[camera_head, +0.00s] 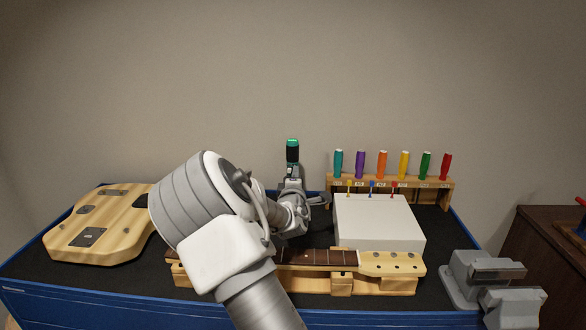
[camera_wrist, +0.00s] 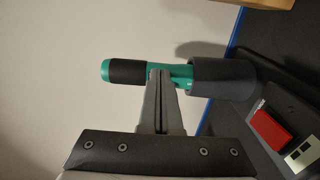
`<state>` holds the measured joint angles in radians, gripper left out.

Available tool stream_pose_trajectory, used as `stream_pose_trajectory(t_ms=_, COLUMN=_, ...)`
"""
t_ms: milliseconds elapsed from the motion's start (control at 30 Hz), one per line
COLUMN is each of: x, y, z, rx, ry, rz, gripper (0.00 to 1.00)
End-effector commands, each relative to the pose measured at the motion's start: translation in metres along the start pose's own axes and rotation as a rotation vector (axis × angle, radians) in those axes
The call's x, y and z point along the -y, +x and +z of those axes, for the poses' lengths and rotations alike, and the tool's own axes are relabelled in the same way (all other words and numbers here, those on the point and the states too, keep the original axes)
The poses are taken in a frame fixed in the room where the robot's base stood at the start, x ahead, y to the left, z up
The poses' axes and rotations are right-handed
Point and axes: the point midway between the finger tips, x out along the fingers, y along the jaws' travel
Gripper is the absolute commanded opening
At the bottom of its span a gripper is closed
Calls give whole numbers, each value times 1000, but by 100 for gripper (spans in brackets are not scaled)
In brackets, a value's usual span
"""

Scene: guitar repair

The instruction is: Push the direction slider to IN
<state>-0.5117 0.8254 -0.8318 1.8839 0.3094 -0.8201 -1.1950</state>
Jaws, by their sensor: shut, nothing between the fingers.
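A green and black upright tool (camera_head: 292,150) stands at the back middle of the bench in the head view. In the wrist view the same tool (camera_wrist: 122,71) lies across the picture, with a green middle part and a wide dark collar on the right. My gripper (camera_wrist: 159,72) is shut and empty, its fingertips at the green middle part. I cannot tell whether they touch it. My gripper (camera_head: 291,180) also shows in the head view, in front of the tool. I cannot make out the direction slider or its setting; the fingers cover part of the tool.
A wooden rack (camera_head: 440,190) with several coloured screwdrivers stands at the back right, behind a white box (camera_head: 378,222). A guitar neck (camera_head: 320,257) lies in front. A guitar body (camera_head: 100,222) lies left, a grey vise (camera_head: 485,275) right. The wrist view shows a red block (camera_wrist: 270,130).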

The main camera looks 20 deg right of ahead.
Motion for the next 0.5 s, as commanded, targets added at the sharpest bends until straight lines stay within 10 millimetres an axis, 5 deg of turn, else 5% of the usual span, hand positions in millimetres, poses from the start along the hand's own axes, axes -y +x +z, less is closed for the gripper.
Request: stream_pose_trajectory(t_ms=500, x=0, y=-43, z=0, rx=0, ry=1, rz=-1, gripper=0)
